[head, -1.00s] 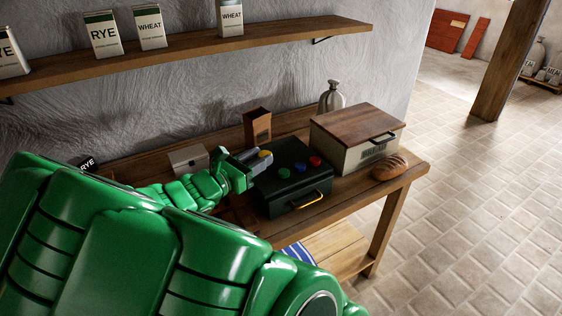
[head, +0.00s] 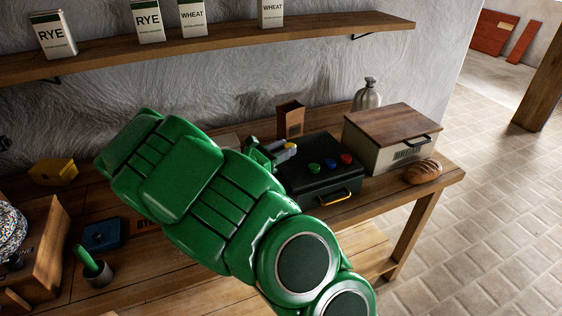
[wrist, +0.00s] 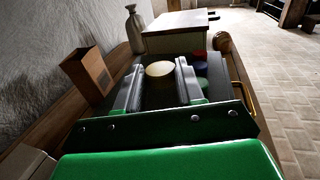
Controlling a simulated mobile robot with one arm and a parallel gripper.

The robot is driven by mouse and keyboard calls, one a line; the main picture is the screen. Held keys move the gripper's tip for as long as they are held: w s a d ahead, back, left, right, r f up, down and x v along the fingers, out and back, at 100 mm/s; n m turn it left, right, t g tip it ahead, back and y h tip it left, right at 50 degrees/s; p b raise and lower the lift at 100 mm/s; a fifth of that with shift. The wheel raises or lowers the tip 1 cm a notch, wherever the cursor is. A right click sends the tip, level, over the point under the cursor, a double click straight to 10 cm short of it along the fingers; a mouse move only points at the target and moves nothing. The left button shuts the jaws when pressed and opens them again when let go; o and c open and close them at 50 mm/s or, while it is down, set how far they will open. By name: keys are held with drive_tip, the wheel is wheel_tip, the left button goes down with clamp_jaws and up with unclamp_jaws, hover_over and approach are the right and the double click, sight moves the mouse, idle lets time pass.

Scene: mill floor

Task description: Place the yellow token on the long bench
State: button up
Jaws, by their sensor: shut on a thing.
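The yellow token (head: 290,146) is a small round piece held in my gripper (head: 286,150). In the wrist view it shows as a pale yellow disc (wrist: 159,69) between the two grey fingers of my gripper (wrist: 158,82). My gripper is shut on it, above the left part of a dark box (head: 320,174). The long bench (head: 375,201) is wooden and runs along the wall under the box. My green arm hides part of its middle.
Green, blue and red round pieces (head: 330,163) lie on the dark box. A bread bin (head: 385,152), a loaf (head: 422,171), a metal bottle (head: 367,95) and a brown carton (head: 290,119) stand around it. A blue item (head: 102,235) and a mortar (head: 95,268) occupy the left.

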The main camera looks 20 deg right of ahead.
sight(280, 166)
drive_tip(key=shift+w+d+f, duration=0.2)
drive_tip(key=shift+w+f, duration=0.6)
drive_tip(key=shift+f, duration=0.2)
drive_tip(key=shift+w+d+f, duration=0.15)
drive_tip(key=shift+w+f, duration=0.6)
drive_tip(key=shift+f, duration=1.7)
drive_tip(key=shift+f, duration=0.1)
drive_tip(key=o, duration=1)
drive_tip(key=shift+a, duration=0.2)
drive_tip(key=v, duration=1)
drive_tip(key=shift+s+a, duration=0.1)
drive_tip(key=shift+a, duration=0.25)
drive_tip(key=shift+o, duration=0.7)
drive_tip(key=shift+s+a, duration=0.15)
drive_tip(key=shift+a, duration=0.25)
